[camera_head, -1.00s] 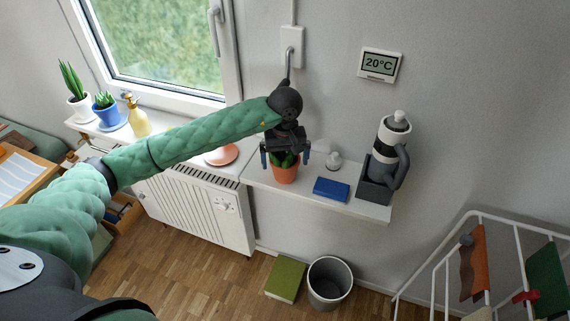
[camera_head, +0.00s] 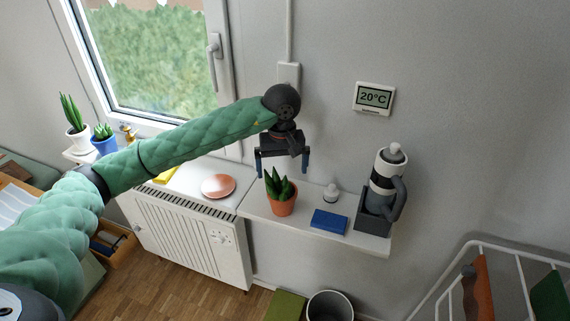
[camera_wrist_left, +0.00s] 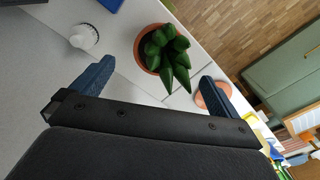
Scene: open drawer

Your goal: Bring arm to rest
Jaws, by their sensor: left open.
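My left arm comes in from the left in the head view, covered in green padding. Its gripper (camera_head: 282,162) is open and empty, held above the shelf near the wall. A green succulent in a terracotta pot (camera_head: 284,206) stands upright on the shelf below the gripper. In the left wrist view the two blue fingers (camera_wrist_left: 153,82) are spread wide, and the potted plant (camera_wrist_left: 162,50) lies beyond them, apart from both. My right gripper is in neither view.
The white shelf (camera_head: 262,213) also holds a blue box (camera_head: 329,221), a small white bottle (camera_head: 331,194) and a grey bottle in a holder (camera_head: 384,185). A radiator (camera_head: 190,245), window and thermostat (camera_head: 374,98) are nearby. A drying rack (camera_head: 500,251) stands at right.

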